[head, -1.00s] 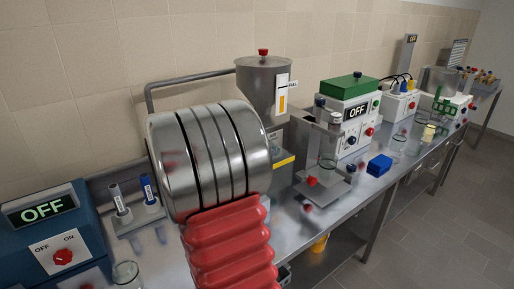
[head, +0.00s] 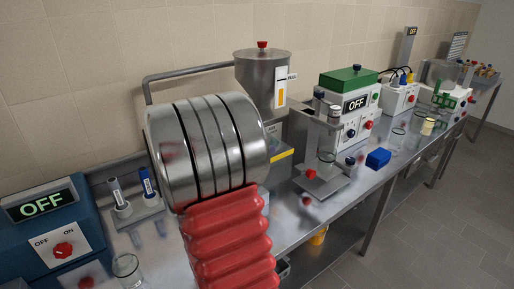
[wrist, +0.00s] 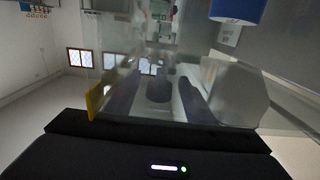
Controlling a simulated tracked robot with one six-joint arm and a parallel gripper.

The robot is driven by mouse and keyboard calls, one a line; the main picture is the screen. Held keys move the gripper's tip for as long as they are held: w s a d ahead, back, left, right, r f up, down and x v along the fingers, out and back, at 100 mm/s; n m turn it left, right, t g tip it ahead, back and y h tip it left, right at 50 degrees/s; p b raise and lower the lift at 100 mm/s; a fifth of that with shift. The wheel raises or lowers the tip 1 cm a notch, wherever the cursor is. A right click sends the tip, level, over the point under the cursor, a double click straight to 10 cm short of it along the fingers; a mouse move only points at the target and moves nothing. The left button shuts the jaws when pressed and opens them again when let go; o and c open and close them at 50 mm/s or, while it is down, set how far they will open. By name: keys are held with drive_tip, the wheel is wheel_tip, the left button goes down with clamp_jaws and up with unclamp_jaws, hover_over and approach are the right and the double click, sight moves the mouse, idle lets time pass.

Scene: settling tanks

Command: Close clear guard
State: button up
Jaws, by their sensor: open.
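A clear, see-through panel, which looks like the guard (wrist: 150,55), fills the middle of the wrist view, with a yellow tab (wrist: 95,100) at its left edge. In the head view a yellow strip (head: 283,156) shows beside the steel hopper (head: 262,80), partly behind my arm. I cannot tell for sure that it is the same yellow part. My gripper (wrist: 157,88) shows as two dark, blurred fingers, apart and with nothing seen held between them. Whether they touch the panel is unclear. My arm hides the gripper in the head view.
A green-topped unit reading OFF (head: 347,92) and a blue block (head: 378,158) are further right. A blue OFF unit (head: 50,232) and a tube rack (head: 137,216) are at left. Open floor (head: 440,215) lies at right.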

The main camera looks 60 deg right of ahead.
drive_tip(key=shift+a, duration=0.1)
drive_tip(key=v, duration=1.3)
drive_tip(key=shift+w+a, duration=0.2)
drive_tip(key=shift+a, duration=0.1)
drive_tip(key=shift+s+f, duration=0.1)
